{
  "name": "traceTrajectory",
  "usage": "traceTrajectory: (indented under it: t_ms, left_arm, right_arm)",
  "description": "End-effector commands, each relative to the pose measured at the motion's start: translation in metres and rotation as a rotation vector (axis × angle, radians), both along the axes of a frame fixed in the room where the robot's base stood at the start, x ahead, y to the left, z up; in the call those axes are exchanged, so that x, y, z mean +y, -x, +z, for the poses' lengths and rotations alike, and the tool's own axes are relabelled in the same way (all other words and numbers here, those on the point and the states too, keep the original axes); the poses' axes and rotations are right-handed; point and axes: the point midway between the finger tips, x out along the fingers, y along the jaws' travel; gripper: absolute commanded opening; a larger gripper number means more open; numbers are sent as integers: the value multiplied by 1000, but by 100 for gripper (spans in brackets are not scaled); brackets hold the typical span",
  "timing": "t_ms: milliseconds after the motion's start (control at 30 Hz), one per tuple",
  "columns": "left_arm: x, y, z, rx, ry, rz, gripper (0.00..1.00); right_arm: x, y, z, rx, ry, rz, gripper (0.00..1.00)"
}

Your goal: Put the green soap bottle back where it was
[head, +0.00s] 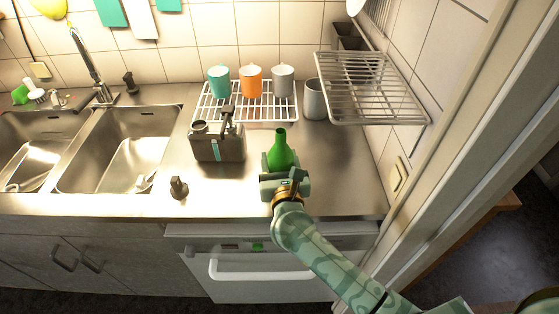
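The green soap bottle (281,150) stands upright over the steel counter, right of the middle, in the head view. My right gripper (281,165) reaches it from the front, with its fingers against both sides of the bottle's lower body. The gripper hides the bottle's base, so I cannot tell whether it touches the counter. My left gripper is not in view.
A dark grey caddy (218,146) stands left of the bottle. Behind is a white wire rack (245,110) with teal, orange and grey cups; another grey cup (314,99) is beside it. A raised dish rack (370,85) is at right. Counter (340,165) right of the bottle is clear.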

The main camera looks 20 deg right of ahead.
Motion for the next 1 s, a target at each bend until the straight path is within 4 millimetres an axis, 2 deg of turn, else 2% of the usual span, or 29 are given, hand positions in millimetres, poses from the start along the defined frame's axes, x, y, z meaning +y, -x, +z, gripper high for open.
traceTrajectory:
  t_ms: [167,200,233,267,600,767,1000]
  left_arm:
    - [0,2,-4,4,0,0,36]
    - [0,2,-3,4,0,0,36]
    - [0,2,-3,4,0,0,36]
    - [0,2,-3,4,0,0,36]
    - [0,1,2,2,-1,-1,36]
    - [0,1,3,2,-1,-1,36]
    - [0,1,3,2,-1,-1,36]
  right_arm:
    - [0,0,-5,0,0,0,23]
    - [0,0,-3,1,0,0,66]
    - [0,0,-3,1,0,0,74]
    - [0,0,-3,1,0,0,77]
    - [0,1,3,0,0,0,77]
    - [5,29,0,3,-1,2,77]
    - [14,86,-1,4,-1,1,77]
